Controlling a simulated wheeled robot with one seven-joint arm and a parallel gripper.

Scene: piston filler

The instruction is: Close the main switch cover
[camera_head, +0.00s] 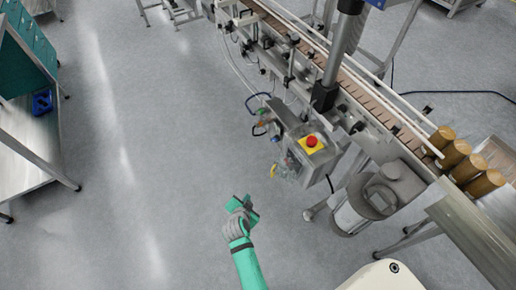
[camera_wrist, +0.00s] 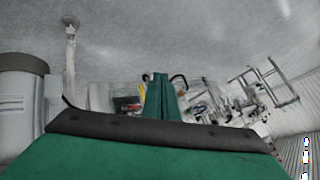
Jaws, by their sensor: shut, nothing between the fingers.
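The grey control box (camera_head: 317,158) hangs on the side of the filler line, with a red emergency button (camera_head: 311,141) on a yellow plate on top. Its left face carries small fittings, with a yellow part (camera_head: 274,170) near its lower left. I cannot make out the main switch cover or its position. My gripper (camera_head: 244,201) is shut and empty, to the lower left of the box and apart from it. In the wrist view the green fingers (camera_wrist: 160,80) are together, with a small red and yellow patch (camera_wrist: 127,103) beyond them to the left.
The conveyor (camera_head: 370,98) runs diagonally behind the box, with several brown jars (camera_head: 456,153) at its right end. A round grey motor unit (camera_head: 366,196) stands right of the box. A shelf (camera_head: 35,140) is at far left. Open floor lies left of my gripper.

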